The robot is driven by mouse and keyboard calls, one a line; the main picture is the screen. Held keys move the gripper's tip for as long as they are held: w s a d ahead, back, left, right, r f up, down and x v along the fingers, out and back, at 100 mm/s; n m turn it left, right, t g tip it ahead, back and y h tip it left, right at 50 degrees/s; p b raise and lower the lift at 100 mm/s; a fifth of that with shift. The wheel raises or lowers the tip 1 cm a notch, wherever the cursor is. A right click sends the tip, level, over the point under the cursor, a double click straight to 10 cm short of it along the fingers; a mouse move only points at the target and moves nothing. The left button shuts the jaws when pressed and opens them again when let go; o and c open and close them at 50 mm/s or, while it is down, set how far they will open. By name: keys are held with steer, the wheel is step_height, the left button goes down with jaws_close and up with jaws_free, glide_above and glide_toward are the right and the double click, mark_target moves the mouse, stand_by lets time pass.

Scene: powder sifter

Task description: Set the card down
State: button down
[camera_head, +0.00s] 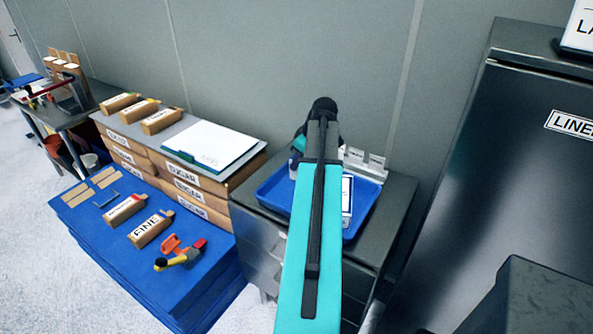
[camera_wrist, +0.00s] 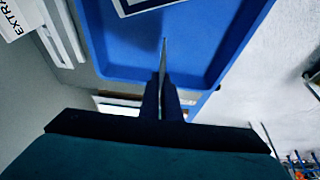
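In the wrist view my gripper (camera_wrist: 164,82) points over the blue tray (camera_wrist: 232,40), its two dark fingers close together. A thin pale card (camera_wrist: 163,58) shows edge-on between the fingertips, its face turned out of sight. In the head view my arm covers the gripper and the held card. The blue tray (camera_head: 272,190) sits on a grey metal cabinet. A white, dark-bordered panel (camera_head: 347,196) shows in the tray just right of my arm; its edge also shows at the top of the wrist view (camera_wrist: 140,5).
White cards (camera_head: 365,162) stand in a row behind the tray. Left are stacked cartons (camera_head: 190,190) with a white board (camera_head: 212,143) on top, and a blue platform (camera_head: 150,262) with boxes and a yellow-red tool (camera_head: 180,255). A dark cabinet (camera_head: 510,180) stands right.

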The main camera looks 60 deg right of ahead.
mark_target(292, 179)
steer(key=shift+f, duration=0.2)
steer(key=shift+f+p, duration=0.65)
steer(key=shift+f, duration=1.1)
steer(key=shift+f, duration=0.1)
steer(key=c, duration=2)
jaws_free()
steer(key=shift+r, duration=0.2)
steer(key=b+v, duration=0.3)
steer(key=v, duration=0.8)
steer(key=shift+s+r, duration=0.25)
steer(key=shift+r, duration=0.1)
